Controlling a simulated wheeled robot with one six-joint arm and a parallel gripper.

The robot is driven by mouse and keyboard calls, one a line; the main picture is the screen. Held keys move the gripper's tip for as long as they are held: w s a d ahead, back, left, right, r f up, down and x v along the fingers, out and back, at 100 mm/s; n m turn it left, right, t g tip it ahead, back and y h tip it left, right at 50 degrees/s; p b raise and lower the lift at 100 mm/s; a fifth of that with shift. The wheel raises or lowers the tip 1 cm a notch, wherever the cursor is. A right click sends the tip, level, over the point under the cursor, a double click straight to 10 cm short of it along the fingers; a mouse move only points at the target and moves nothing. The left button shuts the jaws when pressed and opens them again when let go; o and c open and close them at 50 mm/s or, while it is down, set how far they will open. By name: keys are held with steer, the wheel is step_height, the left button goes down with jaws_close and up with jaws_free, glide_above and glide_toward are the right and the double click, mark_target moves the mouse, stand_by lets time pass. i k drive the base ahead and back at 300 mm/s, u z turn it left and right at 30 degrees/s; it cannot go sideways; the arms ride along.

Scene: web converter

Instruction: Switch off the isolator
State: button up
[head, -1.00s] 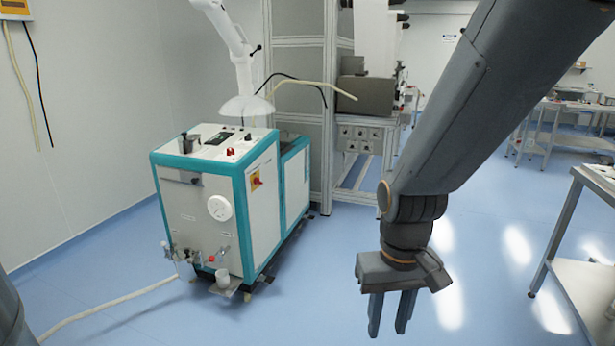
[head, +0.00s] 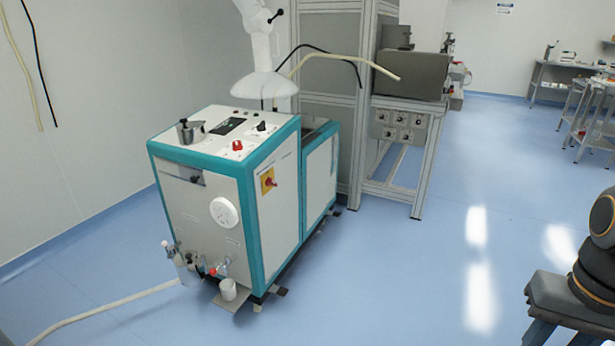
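The isolator is a red rotary handle on a yellow plate (head: 268,181). It sits on the right-hand side panel of the white and teal machine (head: 282,205), near that panel's front edge. The handle is unobstructed, but it is too small to tell which position it points to. My gripper (head: 562,334) is at the lower right corner, well to the right of the machine and apart from it. Its fingers point down and are cut off by the picture's edge, so their opening cannot be judged.
A white extraction hood (head: 264,86) hangs over the machine's top. A metal frame (head: 425,165) with a control box stands behind it. A white hose (head: 110,308) runs along the floor at left. The blue floor (head: 400,270) between machine and gripper is clear.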

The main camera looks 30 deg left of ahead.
mark_target(270, 182)
steer(key=u, duration=0.15)
steer(key=i, duration=0.75)
steer(key=u, duration=0.8)
steer(key=i, duration=0.4)
steer(key=u, duration=0.3)
